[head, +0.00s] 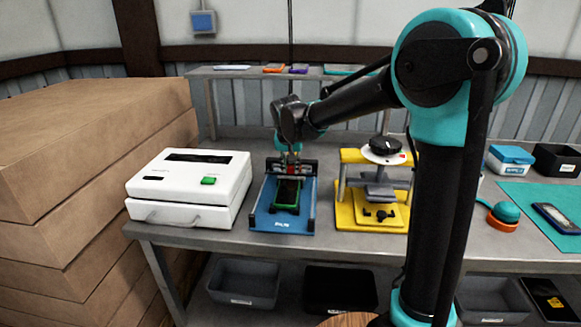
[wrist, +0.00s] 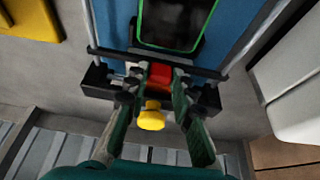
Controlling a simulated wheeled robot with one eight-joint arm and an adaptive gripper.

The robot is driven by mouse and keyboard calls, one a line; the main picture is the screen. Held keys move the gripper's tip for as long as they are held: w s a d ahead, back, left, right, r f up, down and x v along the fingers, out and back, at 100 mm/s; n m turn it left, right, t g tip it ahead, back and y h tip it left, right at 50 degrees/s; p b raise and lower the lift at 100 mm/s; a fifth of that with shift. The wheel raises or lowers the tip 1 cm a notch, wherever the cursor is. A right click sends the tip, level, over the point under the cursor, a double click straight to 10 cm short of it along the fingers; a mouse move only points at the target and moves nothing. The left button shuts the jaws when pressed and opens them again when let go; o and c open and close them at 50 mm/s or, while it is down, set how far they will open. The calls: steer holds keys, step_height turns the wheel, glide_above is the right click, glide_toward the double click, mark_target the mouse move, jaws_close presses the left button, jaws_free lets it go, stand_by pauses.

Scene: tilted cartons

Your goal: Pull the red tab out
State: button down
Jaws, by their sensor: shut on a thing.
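The red tab (wrist: 160,76) sits at the black crossbar of a blue fixture (wrist: 103,22). In the head view the red tab (head: 290,170) shows small at the fixture's back end. My gripper (wrist: 160,82) reaches down from behind, its fingertips closed on the red tab's two sides. In the head view my gripper (head: 290,158) is partly hidden by its wrist. A yellow knob (wrist: 152,117) lies between the fingers, nearer the palm. A dark device with a green frame (head: 287,193) lies on the blue fixture (head: 282,224), in front of the crossbar.
A white machine with a green button (head: 208,181) stands left of the fixture. A yellow press (head: 346,215) stands close on its right. Stacked cartons (head: 80,150) rise at the far left. Bins (head: 243,283) sit below the bench (head: 335,248).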

steer(key=shift+s, duration=0.1)
steer(key=s, duration=1.8)
steer(key=shift+s+a, duration=0.2)
steer(key=shift+a, duration=0.15)
steer(key=c, duration=1.3)
jaws_free()
steer(key=v, duration=1.2)
